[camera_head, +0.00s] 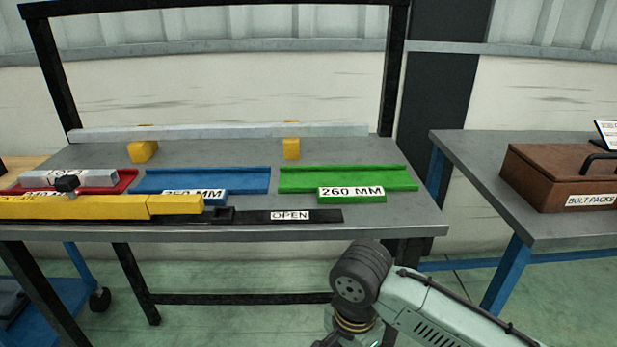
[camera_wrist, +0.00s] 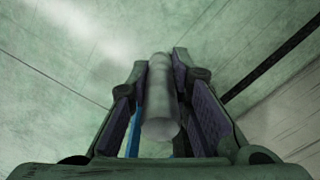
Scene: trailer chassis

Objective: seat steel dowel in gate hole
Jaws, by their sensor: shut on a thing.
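In the wrist view my gripper (camera_wrist: 162,68) is shut on a grey cylinder, the steel dowel (camera_wrist: 160,105), which lies lengthwise between the two finger pads. The dowel and gripper cannot be made out in the head view, where my arm reaches down at the bottom, in front of the bench. A yellow bar (camera_head: 110,207), seemingly the gate, lies along the bench's front left. A black knob (camera_head: 67,184) stands at its back edge. A black strip (camera_head: 255,216) labelled OPEN extends to the right of it. I cannot make out the gate hole.
The grey bench (camera_head: 400,217) carries a red tray (camera_head: 125,180), a blue tray (camera_head: 235,180) and a green tray (camera_head: 345,178) labelled 260 MM. Two yellow blocks (camera_head: 143,152) (camera_head: 291,149) stand behind. A second table (camera_head: 480,170) at right holds a brown BOLT PACKS box (camera_head: 560,180).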

